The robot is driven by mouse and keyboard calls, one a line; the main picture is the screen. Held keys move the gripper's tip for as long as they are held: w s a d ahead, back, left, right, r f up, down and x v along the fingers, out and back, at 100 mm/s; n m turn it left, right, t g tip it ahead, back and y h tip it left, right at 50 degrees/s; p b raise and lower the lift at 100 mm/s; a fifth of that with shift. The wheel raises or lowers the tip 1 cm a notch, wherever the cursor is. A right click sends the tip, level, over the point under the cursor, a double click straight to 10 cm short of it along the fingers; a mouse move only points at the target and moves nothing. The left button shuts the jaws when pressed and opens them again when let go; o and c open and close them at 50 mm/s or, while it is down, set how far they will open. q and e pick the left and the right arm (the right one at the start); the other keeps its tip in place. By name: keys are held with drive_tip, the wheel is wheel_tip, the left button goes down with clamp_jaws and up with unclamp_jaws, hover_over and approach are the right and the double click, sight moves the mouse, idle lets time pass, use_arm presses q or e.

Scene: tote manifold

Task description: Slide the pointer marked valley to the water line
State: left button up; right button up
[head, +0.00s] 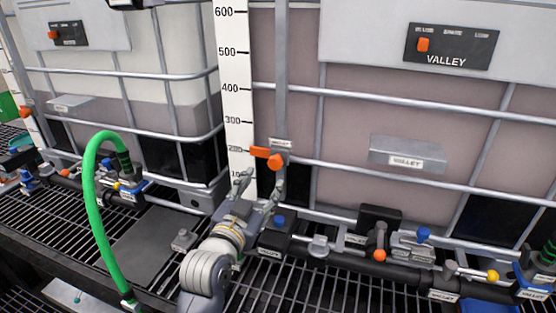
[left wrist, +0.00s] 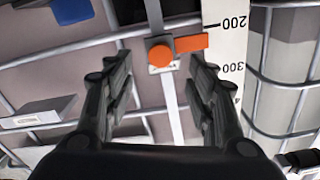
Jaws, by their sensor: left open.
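The valley pointer (head: 275,161) is an orange knob and flag on a grey slider, on the vertical rail left of the valley tote (head: 300,120). Its flag reaches left over the white scale (head: 235,90), near the 200 mark. My left gripper (head: 261,183) is open just below the pointer, fingers upward. In the left wrist view, which is upside down, the knob (left wrist: 160,52) lies beyond and between the fingertips (left wrist: 158,70), with no clear contact. The valley tote looks pinkish up to near the white panel; I cannot clearly tell its water line.
A neighbouring tote (head: 170,80) stands at left. A green hose (head: 90,200) arches in front of it. Grey cage bars cross the totes. A black pipe with valves (head: 380,255) runs along the grating at the lower right.

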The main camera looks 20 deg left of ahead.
sight(274, 164)
use_arm(q)
drive_tip(key=w, duration=0.3)
drive_tip(key=w+p, duration=0.1)
drive_tip(key=shift+w+d+r, duration=0.15)
drive_tip(key=shift+w+r, duration=0.05)
drive_tip(key=shift+r, duration=0.15)
drive_tip(key=w, duration=0.3)
drive_tip(key=shift+w+f+p, duration=0.15)
drive_tip(key=shift+w+p, duration=0.15)
drive_tip(key=shift+w, duration=0.6)
clamp_jaws()
use_arm(e)
drive_tip(key=shift+s+a+r, duration=0.15)
drive_tip(key=shift+s+r, duration=0.8)
drive_tip(key=shift+s, duration=0.15)
